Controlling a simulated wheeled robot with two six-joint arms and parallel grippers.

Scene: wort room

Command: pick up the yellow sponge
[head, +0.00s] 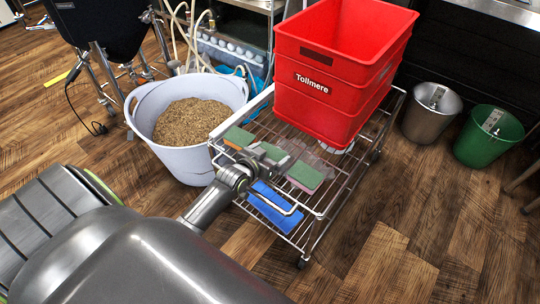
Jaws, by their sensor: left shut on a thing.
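Several sponges with green tops lie on the wire cart (325,214). My left gripper (268,162) reaches over the cart from the lower left and is shut on the middle sponge (271,151). I take this to be the yellow sponge, but only its green top shows clearly. The gripper hides part of it, and I cannot tell whether it is clear of the wires. One green-topped sponge (238,137) lies to the left. Another, with a pinkish side, (305,176) lies to the right. My right gripper is not in view.
A red Tollmere crate (335,75) stands on the cart's far part. A white tub of grain (178,150) stands at left, and grey (420,122) and green (478,150) buckets at right. The floor at lower right is clear.

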